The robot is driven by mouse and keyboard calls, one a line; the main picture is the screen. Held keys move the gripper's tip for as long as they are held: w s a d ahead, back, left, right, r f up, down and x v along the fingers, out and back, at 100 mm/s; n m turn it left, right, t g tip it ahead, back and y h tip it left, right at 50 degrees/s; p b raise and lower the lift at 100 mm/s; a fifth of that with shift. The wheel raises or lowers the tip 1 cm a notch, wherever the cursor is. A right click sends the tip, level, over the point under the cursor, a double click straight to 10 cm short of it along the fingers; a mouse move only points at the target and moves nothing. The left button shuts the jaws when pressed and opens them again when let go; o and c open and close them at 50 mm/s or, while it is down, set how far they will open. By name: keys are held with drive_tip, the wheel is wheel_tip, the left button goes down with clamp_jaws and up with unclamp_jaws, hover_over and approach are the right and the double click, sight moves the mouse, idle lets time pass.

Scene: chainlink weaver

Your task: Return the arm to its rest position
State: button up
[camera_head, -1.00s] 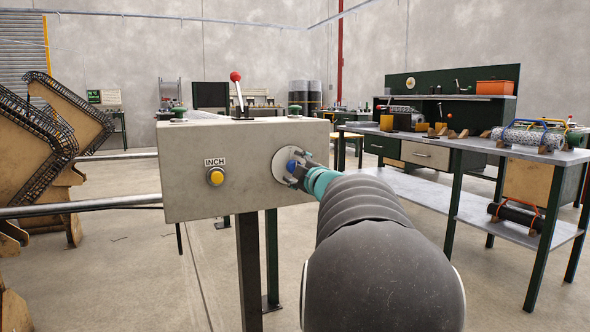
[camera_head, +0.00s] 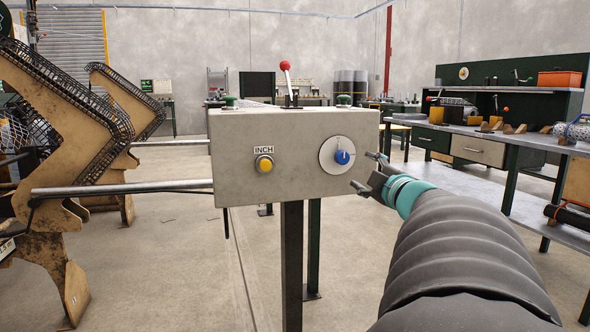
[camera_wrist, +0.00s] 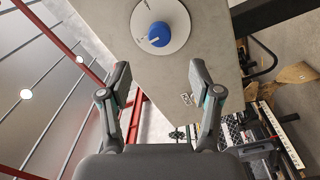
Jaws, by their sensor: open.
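My gripper (camera_head: 372,172) is open and empty, just right of the grey control box (camera_head: 236,178) in the head view. The box front carries a blue knob (camera_head: 342,157) on a round white dial plate (camera_head: 330,148). In the wrist view the blue knob (camera_wrist: 159,34) shows beyond the fingers, near the top middle, and my open gripper (camera_wrist: 162,82) is apart from it. My arm stretches from the lower right of the head view toward the box. The box also has a yellow INCH button (camera_head: 264,164) and a red-topped lever (camera_head: 286,66).
A long metal workbench (camera_head: 540,139) with tools stands right of my arm. Brown angled frames with chain (camera_head: 60,95) stand at the left, with a steel rail (camera_head: 120,187) running to the box. Open concrete floor (camera_head: 180,270) lies below the box.

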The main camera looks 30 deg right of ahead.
drive_tip(key=shift+a, duration=0.1)
idle(0.3)
drive_tip(key=a+f+m+g+h+p, duration=0.2)
drive_tip(key=a+m+g+p, duration=0.15)
drive_tip(key=a+m, duration=0.6)
drive_tip(key=s+a+f+g+y+p, duration=0.1)
drive_tip(key=s+a+f+g+y, duration=0.2)
drive_tip(key=s+a+f, duration=0.5)
drive_tip(key=s+a+f+g+y+p, duration=0.2)
drive_tip(key=s+a+f+g, duration=0.4)
drive_tip(key=a, duration=1)
drive_tip(key=s+f+y, duration=0.1)
drive_tip(key=s+f, duration=0.2)
drive_tip(key=s, duration=0.1)
drive_tip(key=shift+s+a+f+m, duration=0.2)
drive_tip(key=shift+m, duration=0.15)
